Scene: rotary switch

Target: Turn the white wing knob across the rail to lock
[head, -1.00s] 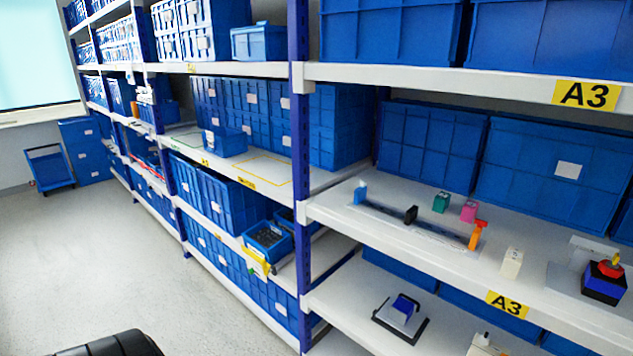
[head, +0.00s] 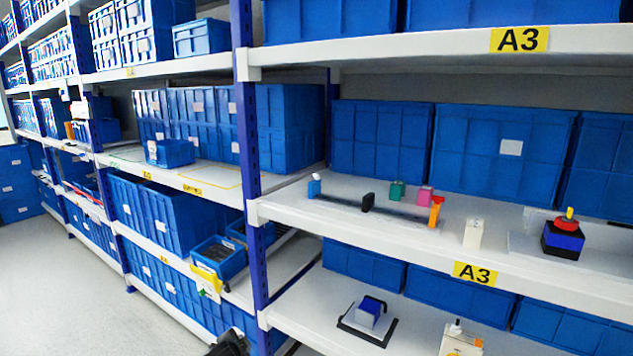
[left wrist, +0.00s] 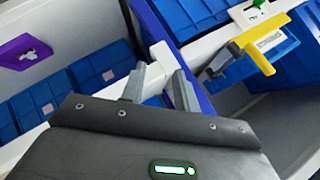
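A yellow fixture (head: 204,280) with a white plate (head: 210,292) and small green marks sits on the front of an open blue bin in the lower left bay. My left gripper (left wrist: 160,88) is open and empty, apart from the fixture. Its dark body shows at the bottom edge of the head view. My right gripper is not in view.
The A3 shelf (head: 300,208) holds a slider strip, small coloured blocks and a red-blue switch (head: 563,240). A blue rocker (head: 370,308) is below. A blue upright (head: 250,150) stands beside the fixture. A purple panel (left wrist: 22,52) shows at left in the wrist view. Floor at left is clear.

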